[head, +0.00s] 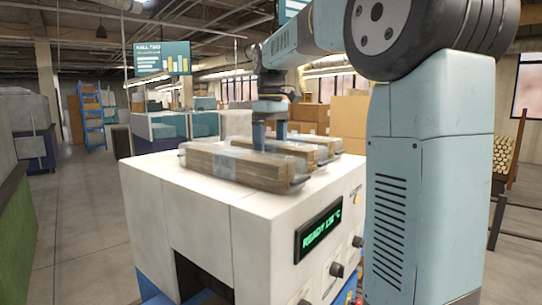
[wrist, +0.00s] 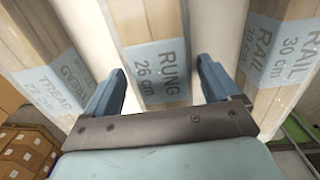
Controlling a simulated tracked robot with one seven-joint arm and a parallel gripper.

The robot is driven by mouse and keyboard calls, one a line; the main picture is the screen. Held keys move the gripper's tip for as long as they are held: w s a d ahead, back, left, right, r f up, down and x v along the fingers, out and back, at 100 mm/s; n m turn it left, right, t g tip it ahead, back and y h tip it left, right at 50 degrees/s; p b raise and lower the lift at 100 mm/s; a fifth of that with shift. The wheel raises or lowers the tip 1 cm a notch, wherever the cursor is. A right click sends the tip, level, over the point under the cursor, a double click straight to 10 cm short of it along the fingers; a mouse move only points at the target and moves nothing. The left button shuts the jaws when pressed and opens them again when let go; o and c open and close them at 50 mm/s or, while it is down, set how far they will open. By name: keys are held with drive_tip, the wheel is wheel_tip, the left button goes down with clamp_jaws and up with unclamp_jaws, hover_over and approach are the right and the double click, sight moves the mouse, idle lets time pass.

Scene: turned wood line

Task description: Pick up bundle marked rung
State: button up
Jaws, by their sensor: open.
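The bundle marked RUNG 26 cm (wrist: 155,45) is a pale wood bundle in a clear wrap with a light blue label. It lies in the middle of three bundles on a white machine top. In the head view the middle bundle (head: 308,152) is partly hidden behind the front one. My gripper (wrist: 160,68) is open and empty. Its two blue fingers show on either side of the RUNG bundle in the wrist view, with a gap at each side. In the head view my gripper (head: 270,138) points down over the bundles; its fingertips' height is hard to tell.
A bundle marked TREAD (wrist: 45,70) lies left of the RUNG bundle and one marked RAIL 30 cm (wrist: 275,55) lies right, both close to the fingers. The white machine (head: 190,215) has a green READY display (head: 318,230). Cardboard boxes (head: 348,112) stand behind it.

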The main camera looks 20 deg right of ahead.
drive_tip(key=shift+f, duration=0.9)
drive_tip(key=c, duration=1.4)
drive_tip(key=shift+r, duration=0.1)
drive_tip(key=shift+r, duration=0.45)
wheel_tip(320, 180, up, 3)
drive_tip(key=shift+s+f, duration=0.1)
drive_tip(key=shift+f, duration=0.05)
drive_tip(key=s+r, duration=0.4)
drive_tip(key=shift+s+a+r, duration=0.15)
drive_tip(key=shift+r, duration=0.25)
drive_tip(key=s+r, duration=0.4)
drive_tip(key=s, duration=0.5)
drive_tip(key=shift+s+a+r, duration=0.25)
drive_tip(key=shift+a+r, duration=0.05)
drive_tip(key=shift+a, duration=0.05)
